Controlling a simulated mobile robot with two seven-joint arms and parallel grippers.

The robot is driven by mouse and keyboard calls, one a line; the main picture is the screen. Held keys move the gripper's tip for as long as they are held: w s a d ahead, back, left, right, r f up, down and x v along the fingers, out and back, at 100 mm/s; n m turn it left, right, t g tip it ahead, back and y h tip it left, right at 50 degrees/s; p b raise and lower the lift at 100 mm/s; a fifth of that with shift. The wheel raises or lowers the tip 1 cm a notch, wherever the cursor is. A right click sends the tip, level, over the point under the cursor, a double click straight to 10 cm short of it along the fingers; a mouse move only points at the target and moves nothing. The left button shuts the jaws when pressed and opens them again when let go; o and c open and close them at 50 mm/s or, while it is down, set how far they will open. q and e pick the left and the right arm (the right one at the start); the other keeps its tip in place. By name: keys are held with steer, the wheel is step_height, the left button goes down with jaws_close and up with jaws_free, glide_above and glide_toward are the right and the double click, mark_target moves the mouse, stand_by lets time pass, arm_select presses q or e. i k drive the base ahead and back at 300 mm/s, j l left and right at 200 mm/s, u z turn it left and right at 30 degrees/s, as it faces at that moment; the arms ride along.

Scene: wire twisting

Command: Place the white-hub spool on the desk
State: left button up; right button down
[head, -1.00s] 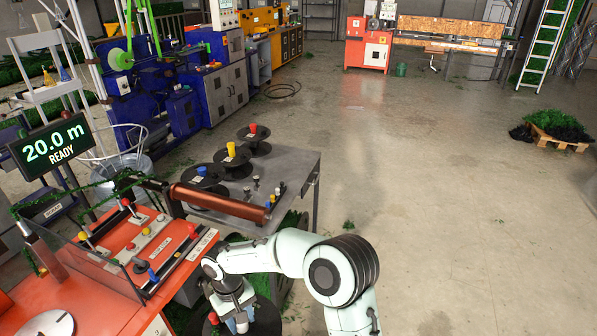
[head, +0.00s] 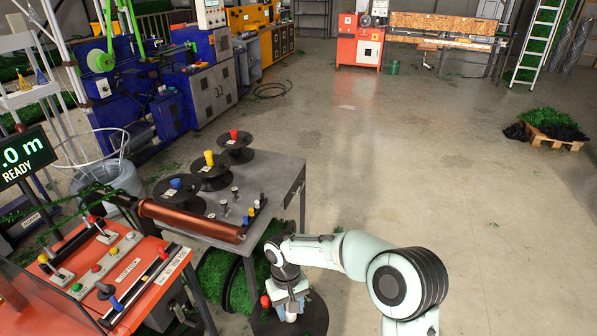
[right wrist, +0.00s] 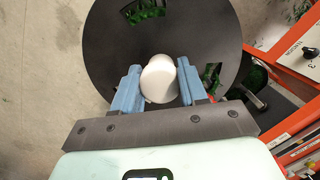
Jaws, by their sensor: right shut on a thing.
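The white-hub spool is a wide black disc (head: 312,318) at the bottom of the head view, beside and below the grey table's near corner. Its rounded white hub (right wrist: 158,80) shows in the right wrist view. My right gripper (head: 291,306) is shut on the hub, with one blue finger on each side. The grey metal table (head: 268,180) carries three other black spools, with a blue hub (head: 176,184), a yellow hub (head: 209,159) and a red hub (head: 234,135). My left gripper is not in view.
A copper-coloured roller (head: 190,219) lies along the table's near edge. Several small pegs stand on the tabletop. The orange control console (head: 140,285) is at the lower left. Green strands (head: 215,280) lie under the table.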

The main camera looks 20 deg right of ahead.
mark_target(274, 170)
steer(key=i+l+z, duration=0.15)
steer(key=z, duration=0.3)
steer(key=i+l+z, duration=0.15)
steer(key=l+z, duration=0.25)
steer(key=i+l+z, duration=0.2)
steer(key=i+z, duration=0.15)
steer(key=i+l+z, duration=0.1)
steer(key=i+z, duration=0.25)
steer(key=i+u, duration=0.25)
steer(key=i, duration=0.2)
steer(key=i+l+u, duration=0.3)
steer(key=i, duration=0.15)
steer(key=i+u, duration=0.25)
steer(key=u, duration=0.2)
steer(key=i+l+u, duration=0.15)
steer(key=u, duration=0.35)
steer(key=i+l+u, duration=0.15)
steer(key=u, duration=0.35)
steer(key=i+l+u, duration=0.25)
steer(key=u, duration=0.25)
steer(key=i+l+u, duration=0.2)
steer(key=u, duration=0.15)
steer(key=i+l+u, duration=0.15)
steer(key=u, duration=0.2)
steer(key=i+l+u, duration=0.1)
steer(key=l+u, duration=0.25)
